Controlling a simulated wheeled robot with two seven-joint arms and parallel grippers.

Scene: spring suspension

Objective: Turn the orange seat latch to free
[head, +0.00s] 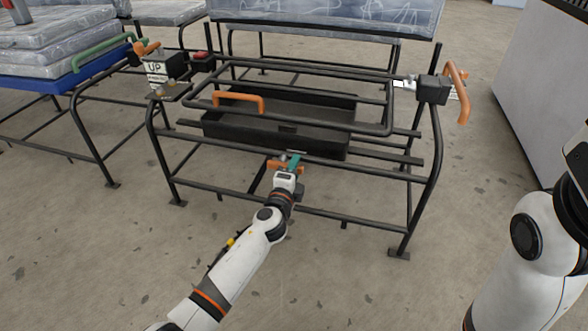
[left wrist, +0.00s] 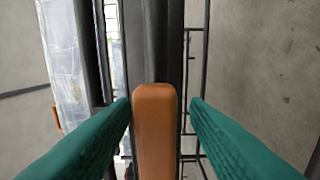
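The orange seat latch (head: 276,163) is on the front rail of the black tube frame, at the middle. In the left wrist view the latch (left wrist: 155,130) is a rounded orange bar running lengthwise between the fingers. My left gripper (head: 287,165) is at the latch, partly covering it in the head view. Its teal fingers (left wrist: 160,103) stand open on both sides of the bar, with a narrow gap showing at each tip. My right arm (head: 535,240) is at the right edge; its gripper is out of view.
The black tray (head: 275,130) with an orange handle (head: 238,97) sits inside the frame. An orange lever (head: 463,95) is at the frame's right end. A box marked UP (head: 158,68) is at its left end. Wrapped pads (head: 60,45) stand at left. Floor in front is clear.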

